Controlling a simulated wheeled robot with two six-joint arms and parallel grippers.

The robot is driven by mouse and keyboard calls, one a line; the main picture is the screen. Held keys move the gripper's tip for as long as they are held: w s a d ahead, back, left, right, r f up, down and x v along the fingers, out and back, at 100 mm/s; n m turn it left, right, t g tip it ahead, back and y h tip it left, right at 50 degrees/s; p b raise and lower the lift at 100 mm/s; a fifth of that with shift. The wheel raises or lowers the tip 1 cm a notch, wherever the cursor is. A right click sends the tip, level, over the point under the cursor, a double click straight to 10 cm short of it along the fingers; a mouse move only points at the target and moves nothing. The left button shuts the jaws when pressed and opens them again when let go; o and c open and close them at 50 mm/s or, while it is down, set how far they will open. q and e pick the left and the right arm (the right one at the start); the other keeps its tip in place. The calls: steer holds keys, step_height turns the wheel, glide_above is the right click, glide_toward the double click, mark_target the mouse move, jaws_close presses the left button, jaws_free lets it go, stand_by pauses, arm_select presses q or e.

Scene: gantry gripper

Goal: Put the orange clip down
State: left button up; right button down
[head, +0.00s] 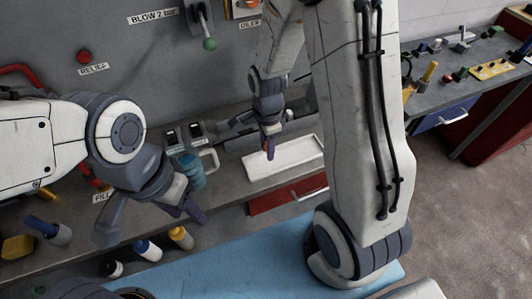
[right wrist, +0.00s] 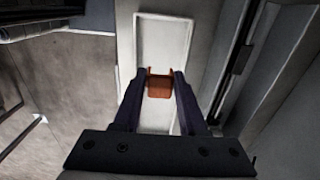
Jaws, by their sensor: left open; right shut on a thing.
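The orange clip (right wrist: 160,86) is held between the two dark fingers of my right gripper (right wrist: 158,88), which is shut on it. In the right wrist view, the white tray (right wrist: 165,37) lies behind the clip. In the head view, my right gripper (head: 269,150) points down at the left part of the white tray (head: 298,156); the clip is mostly hidden by the fingers there. I cannot tell the exact gap between clip and tray. My left gripper (head: 150,220) is open and empty, in front of the bench at the left.
A teal mug (head: 191,172) stands left of the tray. Several small bottles, one with a yellow body (head: 181,237), stand near the front left. A blue mat (head: 230,275) lies below. A red drawer (head: 285,196) is under the tray. The tray's right part looks bare.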

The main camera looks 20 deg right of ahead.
mark_target(266, 163)
steer(key=shift+a+f, duration=0.15)
steer(key=shift+f, duration=1.95)
steer(key=shift+f, duration=0.15)
steer(key=c, duration=0.7)
jaws_free()
steer(key=shift+c, duration=0.2)
